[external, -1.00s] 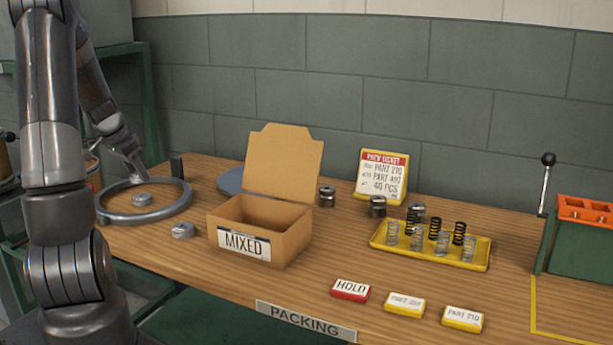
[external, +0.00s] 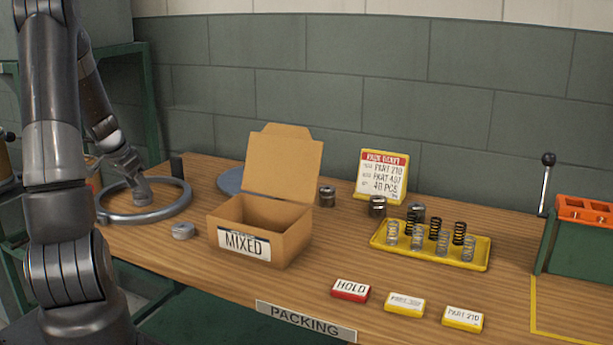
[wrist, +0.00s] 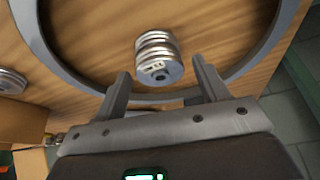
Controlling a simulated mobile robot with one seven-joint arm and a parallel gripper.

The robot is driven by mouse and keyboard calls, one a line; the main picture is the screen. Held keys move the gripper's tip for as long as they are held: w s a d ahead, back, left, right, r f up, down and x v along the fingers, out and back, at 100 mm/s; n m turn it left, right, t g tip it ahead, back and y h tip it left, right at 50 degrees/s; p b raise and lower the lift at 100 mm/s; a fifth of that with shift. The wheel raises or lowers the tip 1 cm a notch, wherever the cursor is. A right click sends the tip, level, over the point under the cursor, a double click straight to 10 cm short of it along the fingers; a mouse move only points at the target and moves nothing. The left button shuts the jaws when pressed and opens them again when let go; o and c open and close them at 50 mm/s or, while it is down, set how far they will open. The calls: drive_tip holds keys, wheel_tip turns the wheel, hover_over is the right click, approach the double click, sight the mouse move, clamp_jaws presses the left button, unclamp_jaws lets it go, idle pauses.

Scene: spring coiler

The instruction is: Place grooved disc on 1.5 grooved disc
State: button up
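A grey metal grooved disc (wrist: 157,55) stands inside a large grey ring; its face carries a small mark that I cannot read. In the external view this disc (external: 143,200) is partly hidden by my gripper. A second grey disc (external: 183,231) lies on the bench outside the ring, left of the cardboard box; its edge also shows at the left of the wrist view (wrist: 10,82). I cannot tell which disc is the 1.5 one. My gripper (wrist: 162,70) is open, its fingers to either side of the disc in the ring. No firm contact is visible.
The grey ring (external: 150,216) surrounds the disc at the bench's left end. An open cardboard box (external: 285,242) marked MIXED stands to the right. A yellow tray (external: 390,253) of springs and several small labels lie farther right. The bench front between is clear.

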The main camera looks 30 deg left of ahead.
drive_tip(key=v, duration=1.2)
drive_tip(key=shift+s, duration=0.15)
drive_tip(key=shift+r, duration=0.15)
drive_tip(key=s+d+r, duration=0.2)
drive_tip(key=d+r, duration=0.1)
drive_tip(key=d, duration=0.5)
drive_tip(key=s+d+r+n, duration=0.1)
drive_tip(key=s+d+r, duration=0.15)
drive_tip(key=d, duration=0.55)
drive_tip(key=s+d+r, duration=0.2)
drive_tip(key=d+r, duration=0.1)
drive_tip(key=d, duration=0.6)
drive_tip(key=s+d+n+t+y, duration=0.1)
drive_tip(key=s+d, duration=0.5)
drive_tip(key=s, duration=0.1)
drive_tip(key=shift+s+r+n, duration=0.15)
drive_tip(key=shift+n, duration=0.15)
drive_tip(key=shift+d, duration=0.1)
